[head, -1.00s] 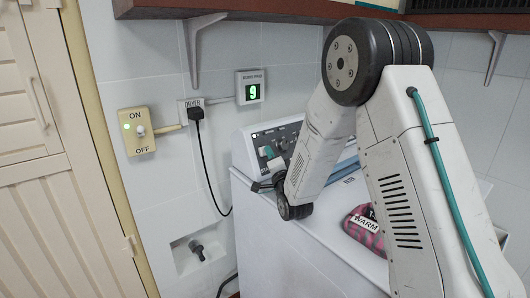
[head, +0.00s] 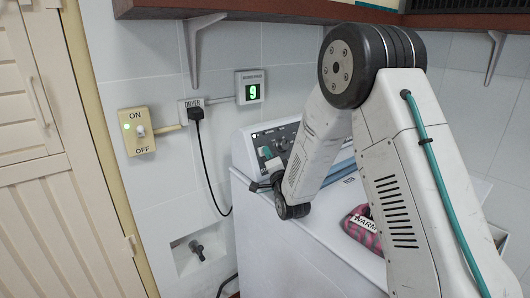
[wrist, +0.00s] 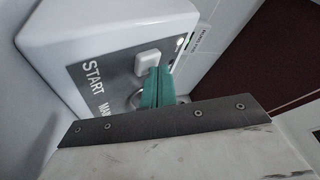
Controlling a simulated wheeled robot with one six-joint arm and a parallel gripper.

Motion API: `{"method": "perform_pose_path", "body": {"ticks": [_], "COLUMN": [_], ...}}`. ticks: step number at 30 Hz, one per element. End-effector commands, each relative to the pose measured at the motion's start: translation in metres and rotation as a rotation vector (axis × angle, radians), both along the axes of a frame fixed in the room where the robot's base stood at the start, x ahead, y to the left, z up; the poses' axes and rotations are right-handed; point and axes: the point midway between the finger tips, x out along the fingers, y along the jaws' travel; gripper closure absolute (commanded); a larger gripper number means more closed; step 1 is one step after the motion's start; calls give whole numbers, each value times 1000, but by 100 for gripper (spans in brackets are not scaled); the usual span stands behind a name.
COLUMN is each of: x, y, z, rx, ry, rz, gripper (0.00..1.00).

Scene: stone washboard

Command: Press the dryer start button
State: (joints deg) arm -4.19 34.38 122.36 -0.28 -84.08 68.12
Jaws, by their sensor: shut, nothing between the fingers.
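The dryer's sloped control panel (head: 288,140) is on the white machine (head: 275,240) against the wall. In the wrist view, the white square start button (wrist: 147,61) sits on a grey plate beside the word START (wrist: 92,77). My gripper (wrist: 157,72) shows as shut teal fingers just right of and below the button. Whether the tips touch it I cannot tell. The grey plate and pale body of my gripper hide the lower panel. In the head view, my gripper (head: 267,153) is small at the panel, partly hidden by my arm.
A pink patterned bundle labelled WARM (head: 361,224) lies on the machine top. An ON/OFF switch (head: 137,131) with a green light, a plug (head: 196,113) and a display reading 9 (head: 252,92) are on the wall. A shelf (head: 275,12) overhangs above.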

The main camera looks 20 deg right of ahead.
Motion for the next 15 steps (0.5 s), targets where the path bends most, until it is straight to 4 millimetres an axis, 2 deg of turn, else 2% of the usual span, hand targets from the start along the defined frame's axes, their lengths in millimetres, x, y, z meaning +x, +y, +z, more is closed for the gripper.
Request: {"method": "perform_pose_path", "body": {"ticks": [15], "x": [5], "y": [2], "z": [-2], "rx": [0], "ry": [0], "rz": [1], "gripper": [100]}}
